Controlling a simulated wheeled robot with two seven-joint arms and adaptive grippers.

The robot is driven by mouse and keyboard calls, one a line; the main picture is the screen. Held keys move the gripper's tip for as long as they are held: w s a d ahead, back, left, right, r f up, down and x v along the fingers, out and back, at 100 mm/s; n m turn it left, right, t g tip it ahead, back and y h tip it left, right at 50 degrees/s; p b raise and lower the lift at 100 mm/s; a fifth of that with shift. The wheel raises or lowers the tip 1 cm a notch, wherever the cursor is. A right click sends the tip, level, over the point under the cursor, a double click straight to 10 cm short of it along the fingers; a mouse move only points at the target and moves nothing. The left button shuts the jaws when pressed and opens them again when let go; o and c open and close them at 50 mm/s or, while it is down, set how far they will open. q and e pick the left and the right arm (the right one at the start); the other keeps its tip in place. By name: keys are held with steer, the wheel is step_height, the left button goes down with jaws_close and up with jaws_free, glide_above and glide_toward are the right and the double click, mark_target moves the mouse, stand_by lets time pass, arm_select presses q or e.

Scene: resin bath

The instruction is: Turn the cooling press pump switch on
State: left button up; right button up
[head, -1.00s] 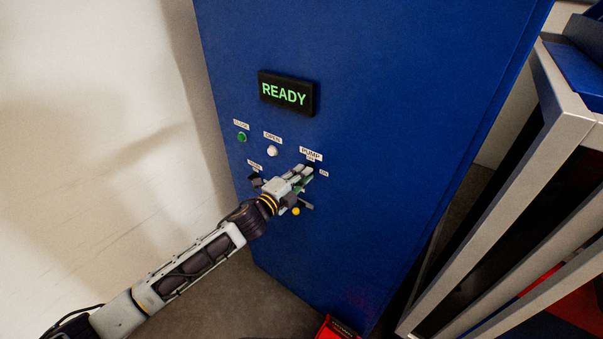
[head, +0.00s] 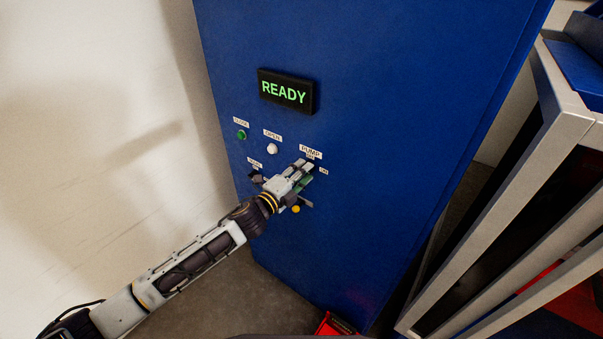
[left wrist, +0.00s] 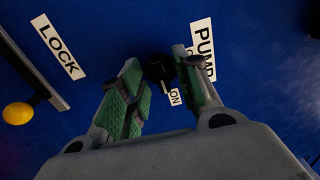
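The blue press panel (head: 390,130) carries a PUMP label (head: 310,153), which also shows in the left wrist view (left wrist: 203,42). The pump switch is a black rotary knob (left wrist: 160,69) between the PUMP label and an ON label (left wrist: 175,97). In the head view my gripper hides most of it. My left gripper (head: 305,171) is at the panel below the PUMP label. In the left wrist view its two green-padded fingers (left wrist: 158,85) are apart, one on each side of the knob. The right fingertip is close to the knob; I cannot tell if it touches. My right gripper is out of view.
A lit READY display (head: 285,91) sits above. A green button (head: 241,135), a white OPEN button (head: 272,149) and a black selector (head: 255,176) are at left. The LOCK label (left wrist: 58,47) and yellow-ended lever (left wrist: 17,113) are close by. A metal frame (head: 560,140) stands at right.

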arm_select(q)
steer(key=v, duration=1.2)
stand_by(0.9)
steer(key=shift+n, duration=0.6)
